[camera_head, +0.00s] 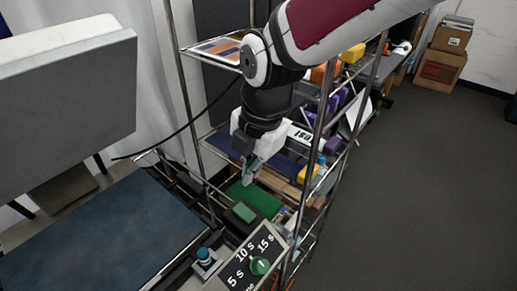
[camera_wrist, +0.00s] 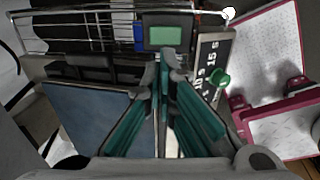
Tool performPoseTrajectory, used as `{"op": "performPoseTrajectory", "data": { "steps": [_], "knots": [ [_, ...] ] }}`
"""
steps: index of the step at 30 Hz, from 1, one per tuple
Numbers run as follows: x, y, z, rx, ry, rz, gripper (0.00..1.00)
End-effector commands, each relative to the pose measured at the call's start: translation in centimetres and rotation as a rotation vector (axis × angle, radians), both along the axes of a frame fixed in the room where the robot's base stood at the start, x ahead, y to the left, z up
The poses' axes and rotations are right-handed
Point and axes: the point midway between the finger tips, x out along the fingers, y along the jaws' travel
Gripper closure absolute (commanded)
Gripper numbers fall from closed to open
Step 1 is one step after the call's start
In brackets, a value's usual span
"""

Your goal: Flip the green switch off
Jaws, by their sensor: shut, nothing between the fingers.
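A green rectangular switch (camera_head: 244,212) sits on a dark box on the frame. In the wrist view the green switch (camera_wrist: 165,36) shows just beyond my fingertips. My gripper (camera_head: 250,178) is shut and empty, pointing down above and behind the switch in the head view. In the wrist view my gripper (camera_wrist: 170,66) has its teal-padded fingers together, and the gap between the tips and the switch is hard to judge. Whether the switch is on or off cannot be told.
A timer panel (camera_head: 242,266) with a round green knob (camera_head: 260,265) stands in front of the switch. A teal button (camera_head: 204,255) is to its left. A blue-grey plate (camera_head: 95,235) lies at left below a raised press. Metal rack posts (camera_head: 315,130) stand close to my arm.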

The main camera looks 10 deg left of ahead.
Motion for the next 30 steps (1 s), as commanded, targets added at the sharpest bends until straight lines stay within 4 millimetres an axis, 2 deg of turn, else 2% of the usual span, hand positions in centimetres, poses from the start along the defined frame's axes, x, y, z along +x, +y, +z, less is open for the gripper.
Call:
{"op": "performPoseTrajectory", "data": {
  "steps": [5,15,21,25,30],
  "knots": [
    [0.1,0.3,-2.2,-0.002,0.005,0.003,1.00],
    [0.8,1.5,-8.8,-0.002,0.005,0.005,1.00],
    [1.1,2.0,-11.8,-0.001,0.003,0.004,1.00],
    [1.2,2.2,-13.0,0.000,0.003,0.002,1.00],
    [1.3,2.3,-13.5,0.000,0.001,0.001,1.00]
  ]
}}
